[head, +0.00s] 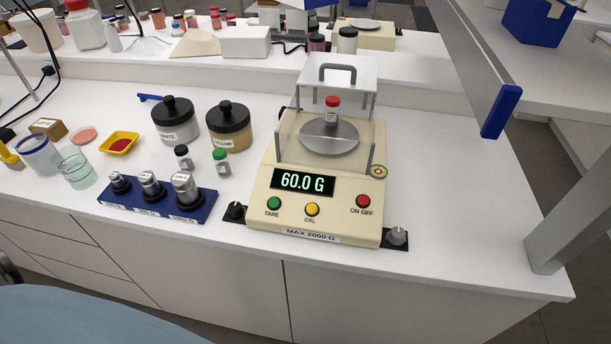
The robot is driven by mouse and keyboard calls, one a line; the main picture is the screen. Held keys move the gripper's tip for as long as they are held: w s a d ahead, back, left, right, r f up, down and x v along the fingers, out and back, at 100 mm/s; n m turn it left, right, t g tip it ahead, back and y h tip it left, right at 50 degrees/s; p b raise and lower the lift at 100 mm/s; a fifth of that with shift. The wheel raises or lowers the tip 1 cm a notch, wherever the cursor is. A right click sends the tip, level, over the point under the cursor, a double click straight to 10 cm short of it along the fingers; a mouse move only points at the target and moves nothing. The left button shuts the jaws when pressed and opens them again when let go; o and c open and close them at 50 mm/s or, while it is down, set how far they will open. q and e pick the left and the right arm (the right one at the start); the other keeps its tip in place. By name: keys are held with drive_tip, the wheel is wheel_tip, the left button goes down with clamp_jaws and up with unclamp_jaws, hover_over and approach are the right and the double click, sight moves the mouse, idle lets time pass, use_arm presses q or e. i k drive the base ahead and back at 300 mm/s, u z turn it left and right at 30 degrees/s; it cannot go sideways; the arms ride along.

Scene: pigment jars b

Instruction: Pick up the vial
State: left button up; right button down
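A small vial with a red cap (332,109) stands upright on the round grey pan (329,138) of the cream balance (318,208). A clear draft shield with a dark handle (338,72) stands around and over the pan. The balance display reads 60.0 G. Two other small vials stand left of the balance, one with a black cap (182,157) and one with a green cap (221,161). Neither of my grippers shows in the head view.
A blue block (157,203) holds metal weights in front of two black-lidded jars, white (176,122) and tan (229,126). Glass beakers (77,171) and a yellow dish (119,144) stand further left. The counter right of the balance (455,190) is mostly clear.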

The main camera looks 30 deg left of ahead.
sight(220, 155)
drive_tip(key=u, duration=1.45)
drive_tip(key=k, duration=0.5)
drive_tip(key=u, duration=1.95)
drive_tip(key=i, duration=1.05)
drive_tip(key=z, duration=1.85)
